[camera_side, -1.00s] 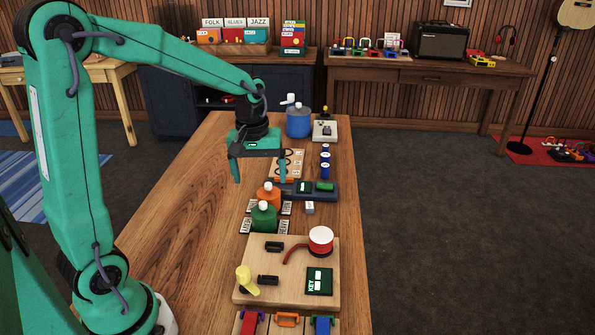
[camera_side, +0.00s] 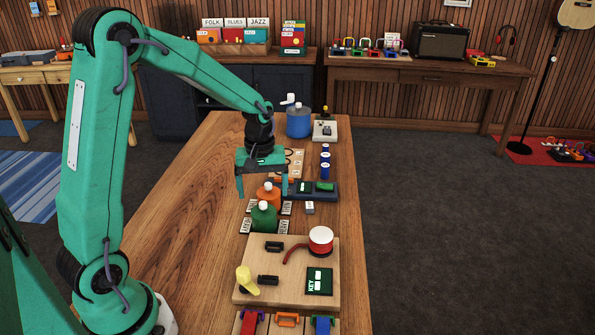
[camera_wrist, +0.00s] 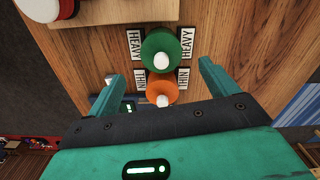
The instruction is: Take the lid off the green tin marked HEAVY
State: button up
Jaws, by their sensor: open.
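The green tin (camera_side: 264,219) stands on the wooden table between two HEAVY labels, with a white knob on its green lid. It also shows from above in the wrist view (camera_wrist: 160,47). The orange tin (camera_side: 268,194) with a white knob stands just behind it, between labels reading THIN in the wrist view (camera_wrist: 162,87). My gripper (camera_side: 262,196) is open and empty, with its fingers apart on either side above the orange tin. In the wrist view the fingers (camera_wrist: 160,82) straddle the orange tin's area, and the green tin lies beyond their tips.
A dark tray (camera_side: 308,190) is to the right behind. The table's left side (camera_side: 180,215) is clear.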

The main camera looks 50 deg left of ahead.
aim_at(263, 202)
jog(key=shift+f, duration=0.1)
jog(key=shift+s+f, duration=0.1)
jog(key=shift+f, duration=2.45)
jog(key=shift+c, duration=0.3)
jog(key=c, duration=1)
